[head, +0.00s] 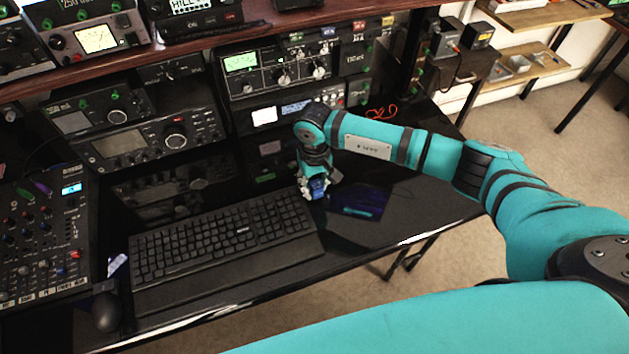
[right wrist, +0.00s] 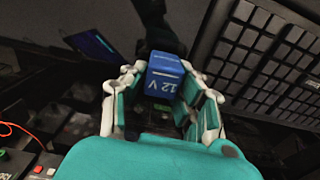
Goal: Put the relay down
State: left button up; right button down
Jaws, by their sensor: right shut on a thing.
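The relay (head: 318,188) is a small blue block. In the right wrist view the relay (right wrist: 166,76) shows "12 V" in white on its side. My right gripper (head: 311,189) points down over the desk, just past the keyboard's right end, and is shut around the relay. In the right wrist view the white and teal fingers of the gripper (right wrist: 165,92) flank the block on both sides. I cannot tell whether the relay touches the desk top. My left gripper is not in view.
A black keyboard (head: 220,235) lies left of the gripper. A dark flat panel with a blue face (head: 360,203) lies just right of it. Radio units (head: 285,67) stand behind, with an orange cable (head: 380,113). A mixer (head: 40,245) and mouse (head: 106,311) are at left.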

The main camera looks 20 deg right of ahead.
jog(key=shift+f, duration=0.1)
jog(key=shift+f+b, duration=0.1)
jog(key=shift+b, duration=0.25)
jog(key=c, duration=1)
grip_release()
jog(key=shift+r, duration=0.2)
